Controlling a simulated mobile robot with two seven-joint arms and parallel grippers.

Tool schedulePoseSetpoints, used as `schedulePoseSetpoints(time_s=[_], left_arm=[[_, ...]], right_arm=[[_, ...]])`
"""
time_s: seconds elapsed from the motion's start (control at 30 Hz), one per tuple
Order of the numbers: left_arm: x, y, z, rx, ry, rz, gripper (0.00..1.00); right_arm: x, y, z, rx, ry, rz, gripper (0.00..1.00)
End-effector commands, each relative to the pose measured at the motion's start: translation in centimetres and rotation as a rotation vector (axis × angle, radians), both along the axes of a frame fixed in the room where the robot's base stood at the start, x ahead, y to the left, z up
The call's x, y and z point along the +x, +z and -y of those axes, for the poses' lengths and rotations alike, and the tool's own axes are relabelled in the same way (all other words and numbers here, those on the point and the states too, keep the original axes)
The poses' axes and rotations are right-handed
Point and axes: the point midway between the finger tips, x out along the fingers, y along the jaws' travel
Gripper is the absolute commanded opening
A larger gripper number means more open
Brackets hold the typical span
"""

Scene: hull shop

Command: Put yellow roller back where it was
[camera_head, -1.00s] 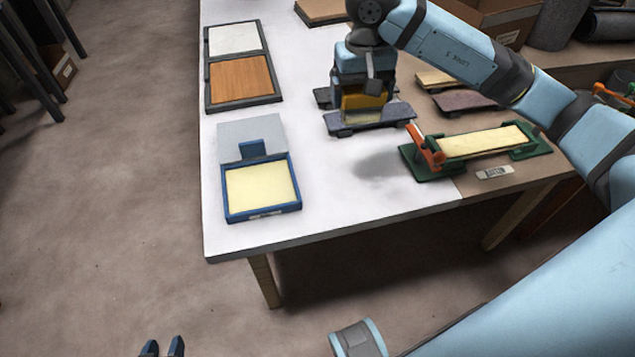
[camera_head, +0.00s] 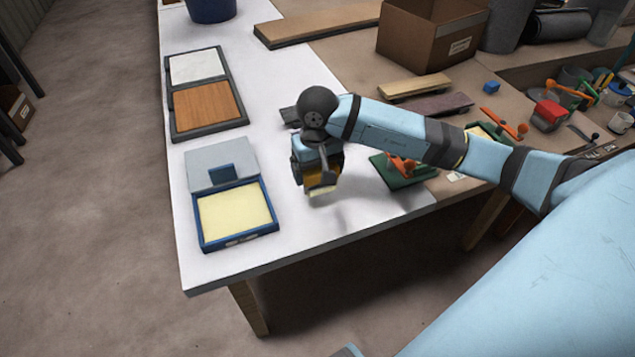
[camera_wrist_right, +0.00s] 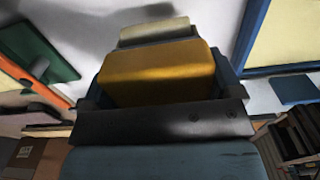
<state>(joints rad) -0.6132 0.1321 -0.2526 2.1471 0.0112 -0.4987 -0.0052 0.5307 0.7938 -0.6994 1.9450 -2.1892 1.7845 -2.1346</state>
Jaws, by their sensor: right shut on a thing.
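The yellow roller (camera_head: 324,183) is a yellow-orange block with a pale strip along its lower end. My right gripper (camera_head: 318,178) is shut on it and holds it above the white table, right of the blue tray. In the right wrist view, the yellow body (camera_wrist_right: 158,72) sits between the jaws, and its pale strip (camera_wrist_right: 155,31) shows beyond it. The blue-framed tray (camera_head: 200,239) holds a pale yellow pad. A grey panel with a blue block lies behind the pad. My left gripper is out of view.
A dark frame (camera_head: 173,106) with white and wood panels lies behind the tray. A green base (camera_head: 400,177) with orange clamps is right of my gripper, partly hidden by my arm. A cardboard box (camera_head: 420,38) stands at the back. White table is bare between tray and gripper.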

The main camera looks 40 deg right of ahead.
Motion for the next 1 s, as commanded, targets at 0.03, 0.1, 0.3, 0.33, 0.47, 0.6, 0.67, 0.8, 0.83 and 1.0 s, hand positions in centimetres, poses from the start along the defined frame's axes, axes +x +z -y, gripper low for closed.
schedulePoseSetpoints(time_s=[0.03, 0.1, 0.3, 0.33, 0.47, 0.6, 0.67, 0.8, 0.83, 1.0], left_arm=[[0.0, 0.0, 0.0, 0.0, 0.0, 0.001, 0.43], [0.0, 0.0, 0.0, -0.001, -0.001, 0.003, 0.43], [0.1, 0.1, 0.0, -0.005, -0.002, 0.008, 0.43], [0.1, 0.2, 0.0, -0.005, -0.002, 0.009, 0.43], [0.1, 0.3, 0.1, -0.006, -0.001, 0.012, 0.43], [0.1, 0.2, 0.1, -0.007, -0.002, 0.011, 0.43], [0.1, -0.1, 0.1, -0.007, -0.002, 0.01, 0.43], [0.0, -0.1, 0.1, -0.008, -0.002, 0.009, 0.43], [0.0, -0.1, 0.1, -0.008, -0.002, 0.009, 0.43], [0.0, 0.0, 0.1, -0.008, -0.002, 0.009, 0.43]], right_arm=[[0.0, -0.3, 0.0, 0.0, 0.0, -0.001, 0.36], [-0.1, -1.1, 0.0, -0.001, 0.0, -0.002, 0.36], [-0.1, -4.0, 0.0, 0.0, 0.001, -0.002, 0.36], [-0.1, -4.2, 0.0, -0.001, 0.0, -0.002, 0.36], [0.0, -4.2, 0.0, -0.001, 0.0, 0.001, 0.36], [0.0, -4.3, 0.0, -0.001, 0.001, 0.0, 0.36], [0.0, -4.6, 0.0, -0.002, 0.001, 0.001, 0.36], [0.0, -4.6, 0.0, -0.001, 0.001, 0.0, 1.0], [0.0, -4.6, 0.0, -0.001, 0.001, 0.0, 1.0], [0.0, -4.5, 0.0, -0.001, 0.001, -0.001, 1.0]])
